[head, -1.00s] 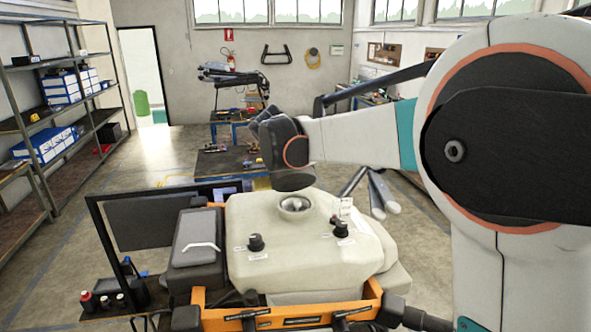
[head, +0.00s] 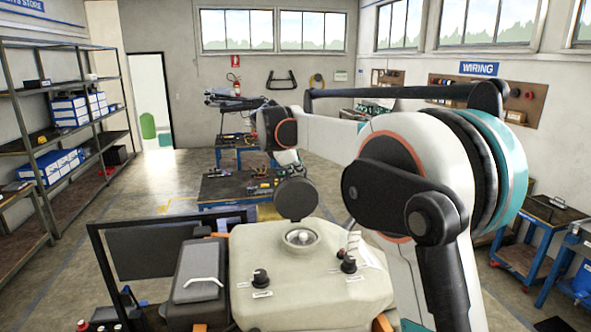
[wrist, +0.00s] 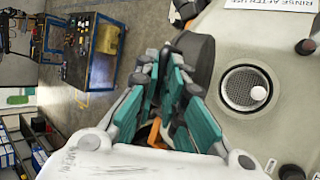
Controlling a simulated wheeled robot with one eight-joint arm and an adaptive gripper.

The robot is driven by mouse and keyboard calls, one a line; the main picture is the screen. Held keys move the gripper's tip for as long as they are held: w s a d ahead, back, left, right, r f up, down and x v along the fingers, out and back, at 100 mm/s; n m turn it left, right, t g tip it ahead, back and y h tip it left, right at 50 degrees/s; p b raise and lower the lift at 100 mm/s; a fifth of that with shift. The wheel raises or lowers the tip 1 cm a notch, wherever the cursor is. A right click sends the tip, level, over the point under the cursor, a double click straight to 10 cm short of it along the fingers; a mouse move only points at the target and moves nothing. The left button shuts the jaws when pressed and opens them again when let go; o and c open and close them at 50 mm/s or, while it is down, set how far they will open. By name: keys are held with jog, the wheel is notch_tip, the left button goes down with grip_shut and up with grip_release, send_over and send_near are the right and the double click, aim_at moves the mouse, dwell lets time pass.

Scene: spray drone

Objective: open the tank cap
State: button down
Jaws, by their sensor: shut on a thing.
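The pale tank (head: 310,275) fills the lower middle of the head view. Its round filler opening (head: 300,237) is uncovered, and the wrist view shows a mesh strainer (wrist: 238,92) and a small white ball in it. The dark round tank cap (head: 296,198) stands tilted up at the far rim of the opening. In the wrist view the cap (wrist: 200,58) is beside my fingers. My gripper (wrist: 168,62) is shut on the cap at its far side. In the head view the cap partly hides my gripper (head: 290,168), and the exact grip is hidden.
Two black knobs (head: 348,264) (head: 261,278) stand up from the tank top. A dark box (head: 202,268) sits left of the tank. Behind is a blue workbench (head: 235,188) with tools. Shelves (head: 60,130) line the left wall; the floor between is clear.

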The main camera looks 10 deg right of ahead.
dwell(0.3)
jog(key=c, duration=2)
grip_release()
jog(key=shift+r, duration=0.1)
jog(key=v, duration=1.2)
jog(key=shift+d, duration=0.1)
